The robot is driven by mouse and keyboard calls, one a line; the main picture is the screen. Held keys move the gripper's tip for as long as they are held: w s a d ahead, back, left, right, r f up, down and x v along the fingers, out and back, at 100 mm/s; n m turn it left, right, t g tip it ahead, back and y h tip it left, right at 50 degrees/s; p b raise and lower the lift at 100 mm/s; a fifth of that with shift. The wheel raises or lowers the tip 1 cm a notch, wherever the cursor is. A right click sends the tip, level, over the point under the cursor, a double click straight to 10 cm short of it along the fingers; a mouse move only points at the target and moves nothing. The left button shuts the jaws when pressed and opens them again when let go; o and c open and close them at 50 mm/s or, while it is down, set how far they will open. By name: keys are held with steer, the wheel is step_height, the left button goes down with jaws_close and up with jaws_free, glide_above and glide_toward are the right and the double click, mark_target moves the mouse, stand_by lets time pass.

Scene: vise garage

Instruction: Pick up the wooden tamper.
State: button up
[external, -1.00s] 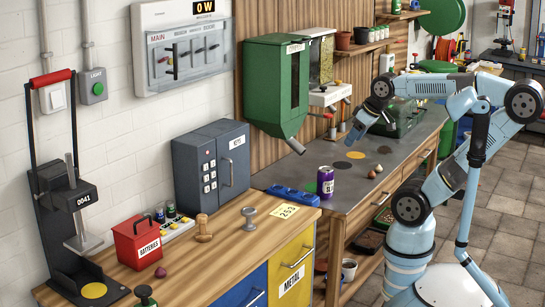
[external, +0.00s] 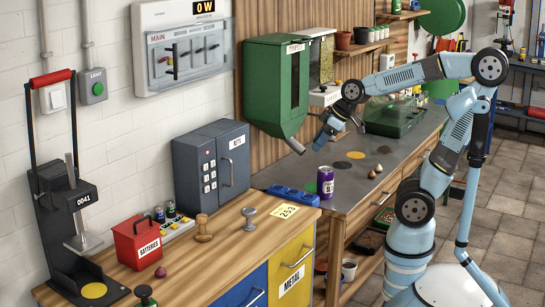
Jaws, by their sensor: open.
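The wooden tamper (external: 203,228) stands upright on the wooden bench top, left of a grey metal tamper-like tool (external: 249,219). It looks light brown with a knob-like top. My gripper (external: 319,146) is open and empty. It hangs above the grey counter in front of the green dispenser, well to the right of and behind the wooden tamper, and touches nothing that I can see.
A red batteries box (external: 137,244) stands left of the tamper. A dark red ball (external: 160,272) lies in front of that box. A grey keys cabinet (external: 211,160) stands behind. A purple can (external: 325,182) and a blue tray (external: 291,195) are to the right.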

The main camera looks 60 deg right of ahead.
steer(key=w+a+f+n+t+h, duration=0.1)
steer(key=w+a+f+n, duration=0.4)
steer(key=w+a, duration=0.1)
steer(key=w+a+f+n+t+h, duration=0.1)
steer(key=w+a+f+n+t, duration=0.1)
steer(key=w+a+f+n, duration=0.3)
steer(key=w+a+f+n+t+h, duration=0.1)
steer(key=w+a+f+n, duration=0.4)
steer(key=w, duration=0.5)
steer(key=shift+w+a+f+t, duration=0.2)
steer(key=shift+a+f+t, duration=0.3)
steer(key=shift+a+f, duration=0.6)
steer(key=s+a+r+n+t+y, duration=0.1)
steer(key=s+a+n+t+y, duration=0.15)
steer(key=a+n, duration=0.6)
steer(key=s+a+r+n+t+y, duration=0.15)
steer(key=a+n+t, duration=0.25)
steer(key=a+n, duration=0.45)
steer(key=n, duration=0.2)
glide_toward(197, 233)
steer(key=w+r, duration=0.2)
steer(key=shift+w+r+y, duration=0.3)
steer(key=shift+w+a+r+m, duration=0.1)
steer(key=shift+w+m, duration=0.05)
steer(key=shift+w, duration=0.3)
steer(key=shift+w+a+r+m, duration=0.1)
steer(key=shift+w+m, duration=0.05)
steer(key=shift+w, duration=0.35)
steer(key=shift+x, duration=2.8)
